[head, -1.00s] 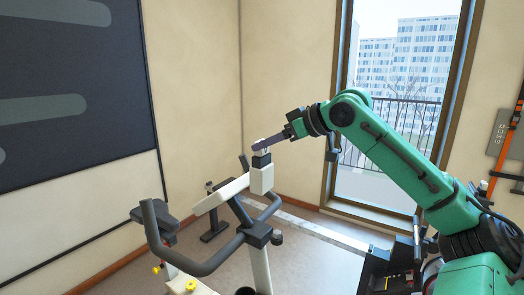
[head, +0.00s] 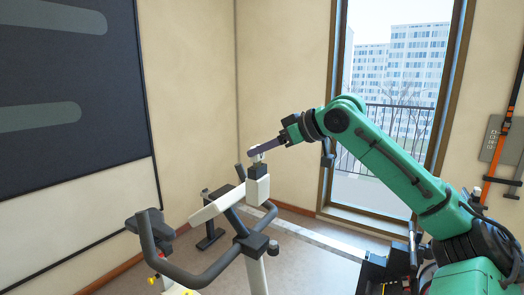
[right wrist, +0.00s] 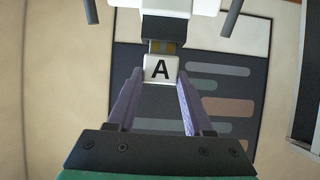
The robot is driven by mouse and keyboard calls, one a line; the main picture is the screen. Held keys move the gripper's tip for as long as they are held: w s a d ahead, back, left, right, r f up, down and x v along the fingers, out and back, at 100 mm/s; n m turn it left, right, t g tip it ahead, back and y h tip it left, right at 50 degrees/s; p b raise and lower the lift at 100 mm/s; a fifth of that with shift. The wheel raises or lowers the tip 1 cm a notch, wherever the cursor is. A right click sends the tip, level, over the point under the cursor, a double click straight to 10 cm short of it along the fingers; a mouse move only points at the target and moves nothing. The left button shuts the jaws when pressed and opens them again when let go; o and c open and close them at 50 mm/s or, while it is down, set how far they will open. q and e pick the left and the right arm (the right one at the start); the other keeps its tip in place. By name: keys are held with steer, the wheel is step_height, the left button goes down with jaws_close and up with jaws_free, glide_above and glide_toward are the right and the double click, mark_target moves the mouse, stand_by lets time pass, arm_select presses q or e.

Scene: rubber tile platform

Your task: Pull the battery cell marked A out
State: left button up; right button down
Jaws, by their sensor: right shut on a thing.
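The battery cell marked A (right wrist: 161,69) is a white block with a black letter A. In the right wrist view it sits between the two purple fingers of my right gripper (right wrist: 160,82), which is shut on it. A dark socket (right wrist: 165,27) lies beyond the cell, with brass-coloured strips showing between them. In the head view my right gripper (head: 254,151) is above the dark socket (head: 257,170) on top of a white post (head: 257,189). A small white part of the cell (head: 258,158) shows below the fingers. My left gripper is not in view.
The post belongs to an exercise bike with dark handlebars (head: 205,276) curving in front and a dark saddle (head: 150,219) at left. Walls stand behind, with a window (head: 388,120) at right.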

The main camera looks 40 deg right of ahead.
step_height(320, 180, up, 5)
steer(key=p, duration=0.4)
steer(key=shift+f, duration=0.2)
